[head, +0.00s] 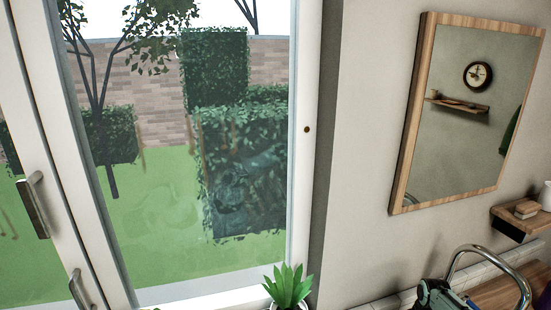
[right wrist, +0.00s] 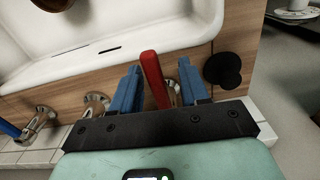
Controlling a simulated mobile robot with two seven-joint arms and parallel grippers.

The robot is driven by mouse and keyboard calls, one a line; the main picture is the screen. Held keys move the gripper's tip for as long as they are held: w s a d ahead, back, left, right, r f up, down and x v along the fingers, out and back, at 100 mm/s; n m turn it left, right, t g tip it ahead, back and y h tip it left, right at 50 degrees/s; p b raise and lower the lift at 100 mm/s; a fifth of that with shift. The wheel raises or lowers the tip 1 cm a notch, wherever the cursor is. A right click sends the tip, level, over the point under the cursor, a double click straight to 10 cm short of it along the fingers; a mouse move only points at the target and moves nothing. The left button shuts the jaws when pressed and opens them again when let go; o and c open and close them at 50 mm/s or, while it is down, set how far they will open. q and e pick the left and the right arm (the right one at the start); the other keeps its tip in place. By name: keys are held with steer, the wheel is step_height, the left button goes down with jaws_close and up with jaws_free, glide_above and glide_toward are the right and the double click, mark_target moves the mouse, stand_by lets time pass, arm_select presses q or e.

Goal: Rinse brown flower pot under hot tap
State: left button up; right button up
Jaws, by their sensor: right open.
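In the right wrist view my right gripper (right wrist: 158,78) is open, its blue fingers on either side of a red tap lever (right wrist: 153,78). I cannot tell whether either finger touches the lever. A brown rounded thing, probably the flower pot (right wrist: 54,4), is cut off at the top left edge, over the white basin (right wrist: 130,66). A blue tap lever (right wrist: 9,129) shows at the far left. In the head view a curved chrome spout (head: 495,257) rises at bottom right, with part of my right gripper (head: 438,296) beside it. My left gripper is not in view.
A black round knob (right wrist: 223,70) stands right of my fingers. A saucer (right wrist: 292,14) lies at top right. In the head view a potted green plant (head: 290,287) stands by the window, and a mirror (head: 465,110) and small shelf (head: 520,219) are on the wall.

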steer(key=m, duration=0.1)
steer(key=a+m, duration=0.1)
steer(key=shift+s+a+m, duration=0.2)
steer(key=shift+a+m, duration=0.05)
steer(key=shift+m, duration=0.05)
steer(key=shift+a, duration=0.1)
steer(key=shift+w+a+m, duration=0.1)
steer(key=shift+a+m, duration=0.35)
steer(key=shift+m, duration=0.45)
steer(key=shift+w+a+m, duration=0.1)
steer(key=shift+a+m, duration=0.35)
steer(key=shift+m, duration=0.45)
steer(key=shift+a, duration=0.1)
steer(key=shift+w+a+m, duration=0.2)
steer(key=shift+a+m, duration=0.15)
steer(key=shift+m, duration=0.4)
steer(key=shift+w+a+m, duration=0.2)
steer(key=shift+a+m, duration=0.1)
steer(key=shift+m, duration=0.45)
steer(key=shift+s+d+r+n+p, duration=0.15)
steer(key=shift+d+n, duration=0.15)
steer(key=shift+n, duration=0.2)
steer(key=shift+s+d+f+n+p, duration=0.15)
steer(key=shift+d+n, duration=0.1)
steer(key=shift+n, duration=0.25)
steer(key=shift+d+n, duration=0.25)
steer(key=shift+n, duration=0.25)
